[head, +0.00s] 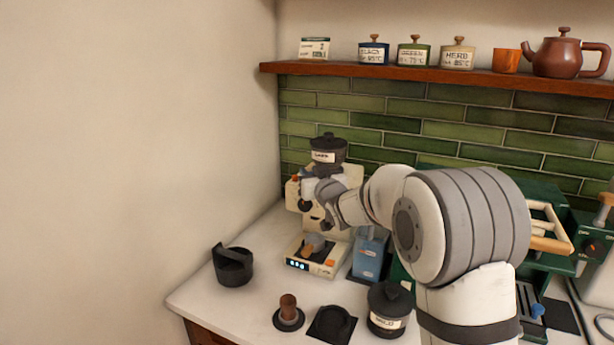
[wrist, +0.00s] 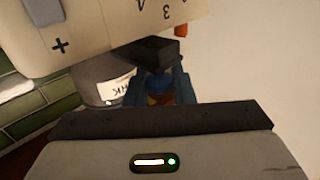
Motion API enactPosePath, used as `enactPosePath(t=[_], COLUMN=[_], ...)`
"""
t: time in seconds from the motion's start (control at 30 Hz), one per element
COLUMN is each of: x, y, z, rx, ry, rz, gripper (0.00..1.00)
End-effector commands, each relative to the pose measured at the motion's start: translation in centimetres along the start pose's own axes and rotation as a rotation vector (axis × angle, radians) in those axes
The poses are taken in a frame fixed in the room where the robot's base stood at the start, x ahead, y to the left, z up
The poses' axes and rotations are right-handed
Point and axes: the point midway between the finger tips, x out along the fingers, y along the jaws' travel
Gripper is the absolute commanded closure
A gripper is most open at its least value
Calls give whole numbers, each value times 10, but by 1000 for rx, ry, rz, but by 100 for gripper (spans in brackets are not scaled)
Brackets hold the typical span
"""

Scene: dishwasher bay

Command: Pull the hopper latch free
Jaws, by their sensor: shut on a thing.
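The cream grinder (head: 352,174) stands at the back left of the counter, with a dark lidded hopper (head: 328,148) on top. The hopper's label also shows in the wrist view, on the hopper's grey side (wrist: 112,86). My gripper (wrist: 166,78) is shut at the hopper, with its blue fingers just below a dark block on the grinder in the picture. The hopper latch is mostly hidden between the fingers. In the head view, my gripper reaches the front of the grinder under the hopper, and my arm covers part of it.
A black knock bin (head: 232,268) stands at the left. A tamper (head: 288,314), a black mat (head: 331,325) and a dark lidded canister (head: 389,310) line the front. A blue carton (head: 367,258) stands right of the grinder's base. The shelf (head: 430,74) holds tins and a teapot.

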Motion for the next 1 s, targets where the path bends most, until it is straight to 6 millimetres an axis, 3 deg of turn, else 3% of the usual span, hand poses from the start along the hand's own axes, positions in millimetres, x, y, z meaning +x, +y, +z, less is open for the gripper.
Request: enactPosePath(t=[0.07,0.1,0.13,0.47,0.8,1.0], x=[-1,-1,-1,-6,-56,-73], y=[0,0,0,0,1,1], z=[3,3,3,2,4,2], rx=[0,0,0,0,0,-1], ry=[-8,-8,-8,-4,-4,-5], rz=[0,0,0,0,1,0], gripper=[100,74,72,72,72,72])
